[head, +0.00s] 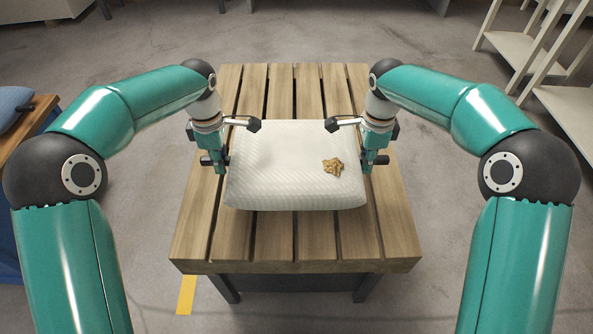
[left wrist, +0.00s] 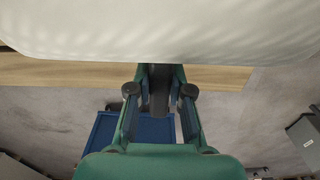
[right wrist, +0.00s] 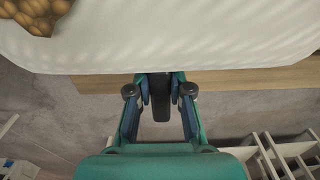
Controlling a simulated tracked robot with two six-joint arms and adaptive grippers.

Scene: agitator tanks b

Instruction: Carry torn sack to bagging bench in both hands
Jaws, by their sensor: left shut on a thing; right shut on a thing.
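The torn sack (head: 285,175) is white and pillow-shaped, with a small ragged tear showing brown contents (head: 332,167) on its right part. It lies level over a slatted wooden table (head: 210,235); I cannot tell whether it rests on the slats or hangs just above them. My left gripper (head: 229,143) is shut on the sack's left side, and my right gripper (head: 353,143) is shut on its right side. The sack's edge also shows in the left wrist view (left wrist: 160,30) and right wrist view (right wrist: 190,35), where brown contents show at top left. Nothing marks which surface is the bagging bench.
At the left edge stands another wooden-topped bench (head: 38,112) with blue sides and a blue-grey item (head: 12,105) on it. Pale shelving (head: 560,100) stands at the right. A yellow strip (head: 186,294) marks the floor. Grey floor around the table looks clear.

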